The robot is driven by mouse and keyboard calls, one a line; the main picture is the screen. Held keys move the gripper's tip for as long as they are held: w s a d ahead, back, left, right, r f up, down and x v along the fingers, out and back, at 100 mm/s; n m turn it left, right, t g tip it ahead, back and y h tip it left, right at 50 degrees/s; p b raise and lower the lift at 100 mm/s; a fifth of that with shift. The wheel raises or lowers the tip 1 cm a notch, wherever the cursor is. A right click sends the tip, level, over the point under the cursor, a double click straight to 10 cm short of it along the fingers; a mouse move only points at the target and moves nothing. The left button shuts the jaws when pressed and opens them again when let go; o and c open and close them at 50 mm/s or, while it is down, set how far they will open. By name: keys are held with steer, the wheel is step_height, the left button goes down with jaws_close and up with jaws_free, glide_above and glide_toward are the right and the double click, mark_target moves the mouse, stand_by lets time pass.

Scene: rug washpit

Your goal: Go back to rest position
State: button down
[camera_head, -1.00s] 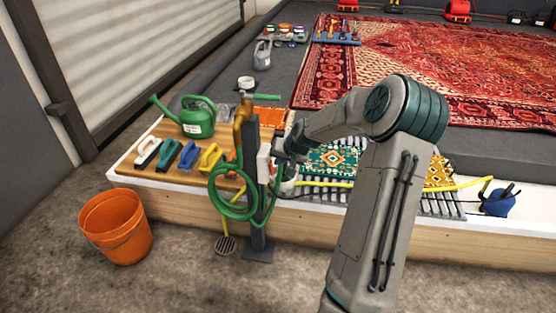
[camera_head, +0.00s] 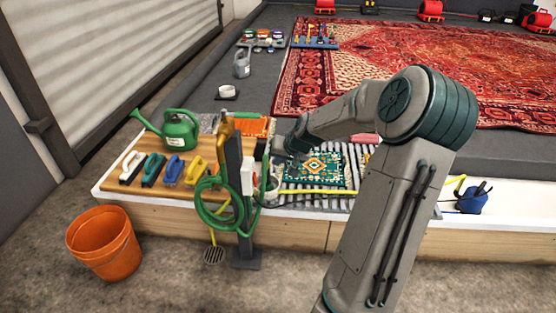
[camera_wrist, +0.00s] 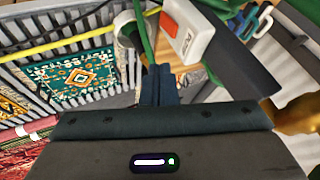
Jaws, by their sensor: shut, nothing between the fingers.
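My gripper shows in the wrist view (camera_wrist: 160,84) with its dark fingers together and nothing between them. In the head view my arm reaches forward over the edge of the washpit platform, and its end is near the tap post (camera_head: 240,205), partly hidden by the post and my arm. In the wrist view a white box with a red mark (camera_wrist: 194,35) and a green hose (camera_wrist: 146,30) lie just beyond the fingers. I cannot tell whether the fingers touch them.
A slatted grate with a teal patterned rug piece (camera_head: 314,168) lies beside the post. A wooden board holds several brushes and a green watering can (camera_head: 180,132). An orange bucket (camera_head: 104,243) stands on the floor at left. A large red rug (camera_head: 420,75) covers the back.

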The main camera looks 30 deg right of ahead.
stand_by(0.3)
steer(key=s+a+r+n+g+h+p, duration=0.1)
steer(key=s+a+r+n+g+p, duration=0.1)
steer(key=s+a+r+p, duration=0.45)
steer(key=s+a+r+n+g+p, duration=0.1)
steer(key=s+a+r+n+p, duration=0.15)
steer(key=a+r+p, duration=0.65)
steer(key=s+a+r+p, duration=0.3)
steer(key=s+r+p, duration=0.3)
steer(key=s+r, duration=0.3)
steer(key=s+a+r+g+p, duration=0.1)
steer(key=s+a+r+p, duration=0.2)
steer(key=s+r+p, duration=0.3)
step_height(320, 180, up, 7)
steer(key=s+n, duration=0.1)
steer(key=s, duration=0.2)
steer(key=shift+a+p, duration=0.15)
steer(key=shift+p, duration=0.25)
